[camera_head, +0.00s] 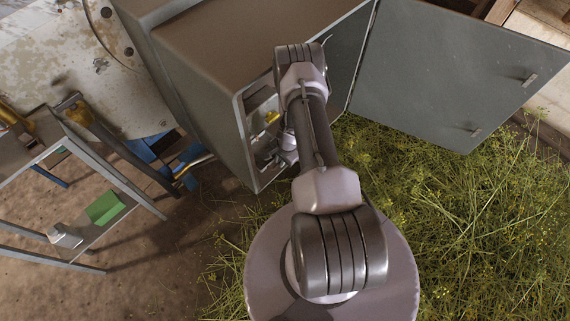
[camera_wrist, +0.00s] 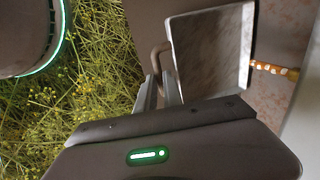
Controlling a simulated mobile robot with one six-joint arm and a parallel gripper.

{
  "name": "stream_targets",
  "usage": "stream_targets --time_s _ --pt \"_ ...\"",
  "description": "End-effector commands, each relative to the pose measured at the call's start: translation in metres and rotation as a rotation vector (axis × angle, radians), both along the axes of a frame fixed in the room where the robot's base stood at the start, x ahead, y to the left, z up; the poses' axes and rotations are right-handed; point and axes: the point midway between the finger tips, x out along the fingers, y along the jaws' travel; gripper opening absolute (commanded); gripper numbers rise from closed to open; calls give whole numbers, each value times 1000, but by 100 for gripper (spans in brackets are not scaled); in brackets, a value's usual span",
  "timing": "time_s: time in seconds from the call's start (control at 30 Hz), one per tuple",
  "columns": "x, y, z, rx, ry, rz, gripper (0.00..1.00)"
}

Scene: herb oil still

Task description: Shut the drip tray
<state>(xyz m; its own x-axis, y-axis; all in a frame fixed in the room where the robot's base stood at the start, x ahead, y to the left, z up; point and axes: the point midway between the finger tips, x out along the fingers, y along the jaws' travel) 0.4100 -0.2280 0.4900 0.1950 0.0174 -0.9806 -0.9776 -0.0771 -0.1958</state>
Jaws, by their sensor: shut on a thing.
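The drip tray (camera_wrist: 208,55) shows in the wrist view as a shallow, worn grey-brown tray with a pale rim. A curved brown handle (camera_wrist: 158,58) stands out from its left side. My gripper (camera_wrist: 161,84) reaches up to this handle, and its fingers are shut on it. In the head view my arm covers most of the opening of the grey cabinet (camera_head: 197,112), and I cannot make out the tray there. How far out the tray stands cannot be told.
The cabinet's wide door (camera_head: 440,75) stands open to the right. Cut herbs (camera_head: 480,220) cover the floor at right. A metal shelf stand (camera_head: 115,190) with a green block (camera_head: 104,208) is at left. An orange-and-white striped piece (camera_wrist: 272,69) is beside the tray.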

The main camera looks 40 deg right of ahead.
Motion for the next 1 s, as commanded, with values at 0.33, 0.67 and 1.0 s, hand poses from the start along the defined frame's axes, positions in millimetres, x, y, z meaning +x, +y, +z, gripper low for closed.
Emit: stream_targets --time_s 0.33,0.67,1.0 --pt "7 0 0 -2 -2 2 0" --pt "7 0 2 -2 -1 2 20" --pt "-6 -1 70 -4 -1 -1 20"
